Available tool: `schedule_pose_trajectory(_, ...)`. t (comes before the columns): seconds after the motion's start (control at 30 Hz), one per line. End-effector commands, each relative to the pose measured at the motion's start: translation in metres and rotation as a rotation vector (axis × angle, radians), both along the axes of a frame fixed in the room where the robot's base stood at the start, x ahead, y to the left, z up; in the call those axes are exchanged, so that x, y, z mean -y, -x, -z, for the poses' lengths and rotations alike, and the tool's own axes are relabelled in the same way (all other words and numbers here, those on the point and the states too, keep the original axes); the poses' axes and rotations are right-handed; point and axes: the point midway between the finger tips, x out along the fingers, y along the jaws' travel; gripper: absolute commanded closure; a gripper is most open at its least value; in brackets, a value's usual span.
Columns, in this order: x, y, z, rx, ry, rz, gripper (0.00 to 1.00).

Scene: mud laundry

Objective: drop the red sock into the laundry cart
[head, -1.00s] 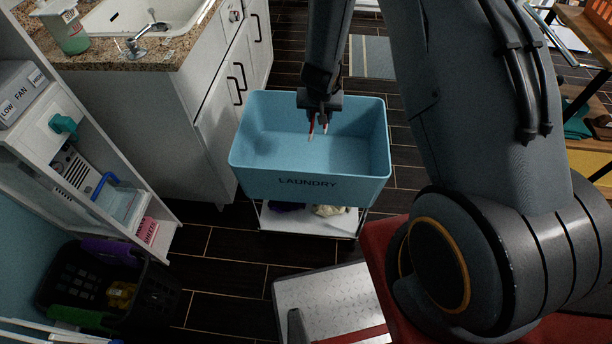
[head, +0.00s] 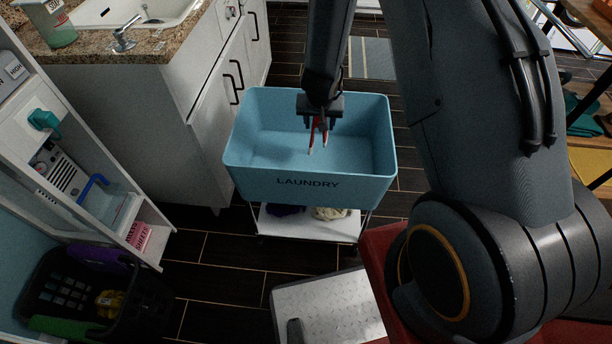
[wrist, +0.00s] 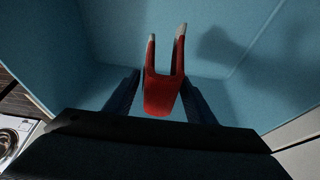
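The laundry cart (head: 250,172) is a blue open bin marked LAUNDRY on a low white frame, at the centre of the head view. My gripper (head: 319,120) hangs over the bin's opening, toward its back half. It is shut on the red sock (head: 315,132), whose two pale-tipped ends hang down. In the wrist view the red sock (wrist: 162,92) sits between the two dark fingers, with the blue bin wall (wrist: 110,30) around and beyond it. The sock appears clear of the bin floor, though its exact height is hard to tell.
Dark and pale cloths (head: 330,213) lie on the cart's lower shelf. A white cabinet with a sink (head: 140,15) stands to the left. A black basket (head: 60,290) is at the lower left. A metal-topped step (head: 335,305) stands in front of the cart.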

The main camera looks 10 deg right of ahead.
Motion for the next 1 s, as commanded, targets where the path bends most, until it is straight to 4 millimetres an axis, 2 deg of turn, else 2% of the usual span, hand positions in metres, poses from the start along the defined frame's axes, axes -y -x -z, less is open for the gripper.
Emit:
schedule_pose_trajectory(0.37,0.000,0.001,-0.002,0.000,0.000,0.000,0.41)
schedule_pose_trajectory(0.47,-0.001,0.004,-0.011,0.001,0.000,0.000,0.41)
schedule_pose_trajectory(0.8,-0.008,0.023,-0.060,0.001,0.000,0.001,0.41)
schedule_pose_trajectory(1.0,-0.009,0.028,-0.072,0.000,0.000,0.000,0.41)
